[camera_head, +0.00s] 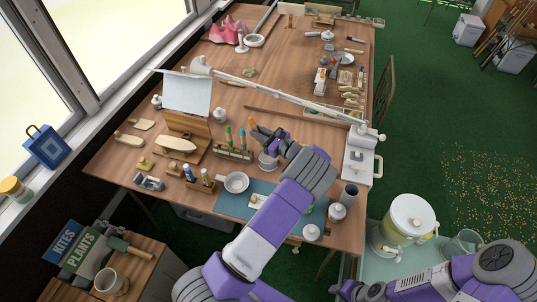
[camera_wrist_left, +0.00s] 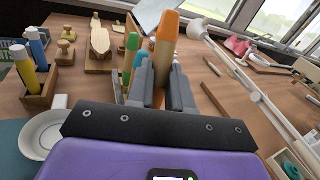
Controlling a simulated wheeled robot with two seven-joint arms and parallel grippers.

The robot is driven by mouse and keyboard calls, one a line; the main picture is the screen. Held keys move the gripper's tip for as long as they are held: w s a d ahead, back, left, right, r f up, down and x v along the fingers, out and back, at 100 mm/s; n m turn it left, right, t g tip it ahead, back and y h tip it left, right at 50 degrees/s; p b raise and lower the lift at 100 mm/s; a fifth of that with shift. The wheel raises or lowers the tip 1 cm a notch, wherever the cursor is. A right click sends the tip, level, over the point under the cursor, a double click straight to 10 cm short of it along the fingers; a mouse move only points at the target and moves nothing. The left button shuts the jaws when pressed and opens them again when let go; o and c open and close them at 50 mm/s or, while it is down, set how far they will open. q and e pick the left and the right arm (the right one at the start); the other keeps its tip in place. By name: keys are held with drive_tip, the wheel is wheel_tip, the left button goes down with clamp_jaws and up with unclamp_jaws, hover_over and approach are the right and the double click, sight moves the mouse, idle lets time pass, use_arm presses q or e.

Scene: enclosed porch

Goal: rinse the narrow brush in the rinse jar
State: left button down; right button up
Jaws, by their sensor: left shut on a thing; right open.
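My left gripper (camera_head: 262,132) is shut on an orange-handled brush (camera_head: 252,121), whose orange handle end (camera_wrist_left: 165,40) stands up between the fingers in the left wrist view. Its lower end is hidden, so I cannot tell whether it is narrow. A brush rack (camera_head: 232,153) with green- and teal-handled brushes stands just left of the gripper. A round pale jar (camera_head: 268,161), possibly the rinse jar, sits below the gripper, partly covered by my arm; its contents are not visible. My right gripper (camera_head: 345,290) is at the bottom edge, open and apart from the table.
A white handled dish (camera_head: 236,183) stands at the edge of the blue mat (camera_head: 229,203). A long white lamp arm (camera_head: 270,91) crosses behind the gripper. A drink dispenser (camera_head: 409,220) stands at lower right.

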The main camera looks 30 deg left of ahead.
use_arm(q)
drive_tip(key=shift+r+p, duration=1.9)
drive_tip(key=shift+r, duration=0.65)
